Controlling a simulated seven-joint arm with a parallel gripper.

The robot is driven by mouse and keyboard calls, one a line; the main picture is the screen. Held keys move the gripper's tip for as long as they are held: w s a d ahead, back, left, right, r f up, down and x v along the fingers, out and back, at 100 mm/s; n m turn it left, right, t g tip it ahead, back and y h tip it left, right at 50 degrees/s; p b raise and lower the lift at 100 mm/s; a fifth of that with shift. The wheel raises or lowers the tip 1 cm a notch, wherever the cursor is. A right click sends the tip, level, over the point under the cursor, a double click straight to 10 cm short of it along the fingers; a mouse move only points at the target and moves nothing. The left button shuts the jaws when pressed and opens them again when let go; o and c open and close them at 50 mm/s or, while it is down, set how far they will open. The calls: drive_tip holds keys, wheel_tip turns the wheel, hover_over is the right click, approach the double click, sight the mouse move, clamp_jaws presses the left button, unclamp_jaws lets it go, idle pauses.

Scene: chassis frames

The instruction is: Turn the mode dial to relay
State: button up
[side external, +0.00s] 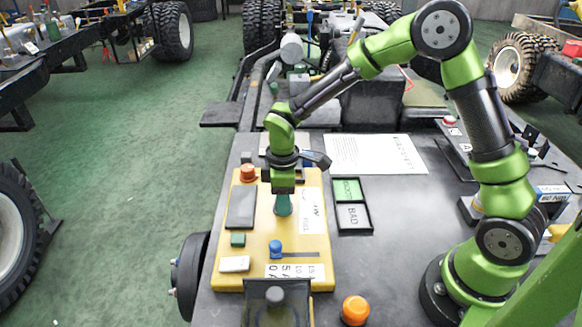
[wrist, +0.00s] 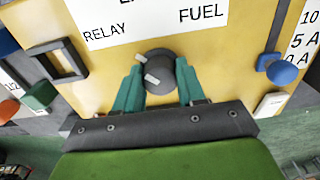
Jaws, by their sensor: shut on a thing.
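The mode dial (wrist: 160,60) is a dark grey round knob on the yellow panel (wrist: 225,55). In the wrist view it sits between the teal fingers of my gripper (wrist: 159,70), which is shut on it. Two light marks show on its left side, one at the upper left edge and one nearer the middle. The white label (wrist: 150,18) above reads RELAY at left and FUEL at right; a middle word is cut off. In the side view my gripper (side external: 283,204) points down onto the yellow panel (side external: 255,208) and hides the dial.
A black tray (side external: 371,216) with green and BAD-labelled sections lies to the right.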

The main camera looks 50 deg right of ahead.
idle(0.4)
drive_tip(key=o, duration=1)
drive_tip(key=shift+o, duration=0.2)
wheel_tip(320, 180, up, 17)
drive_tip(key=s+d+r+m+t+y, duration=0.1)
drive_tip(key=s+d+r+m+t, duration=0.1)
drive_tip(key=s+m, duration=0.4)
drive_tip(key=s+d+r+m+t+y, duration=0.1)
drive_tip(key=s+m+t, duration=0.4)
drive_tip(key=s, duration=0.6)
drive_tip(key=shift+s+d+r+m, duration=0.2)
drive_tip(key=shift+d+r+m, duration=0.25)
drive_tip(key=shift+d+m, duration=0.6)
